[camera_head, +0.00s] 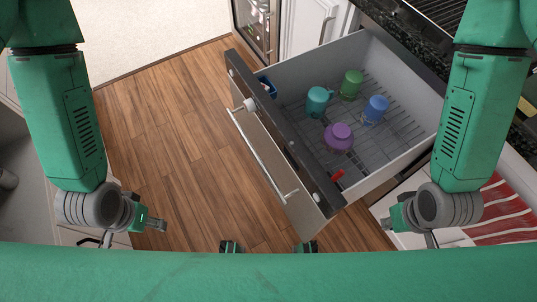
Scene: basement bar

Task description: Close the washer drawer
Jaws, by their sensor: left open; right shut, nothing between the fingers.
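The washer drawer (318,190) is pulled out in the middle right of the head view, with a dark top edge and a metal front carrying a long bar handle (262,152). Inside its grey rack stand a teal mug (318,101), a green cup (351,84), a blue cup (376,109) and a purple cup (339,137). My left gripper (157,225) is open over the floor, to the left of the drawer and apart from it. My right gripper (388,222) is shut and empty, near the drawer's lower right corner; whether it touches cannot be told.
Wooden floor (180,120) is clear left of the drawer. White cabinets (310,25) and a glass-door fridge (258,22) stand at the top. A dark countertop (408,30) runs along the right. A red and white striped cloth (505,215) lies at the right.

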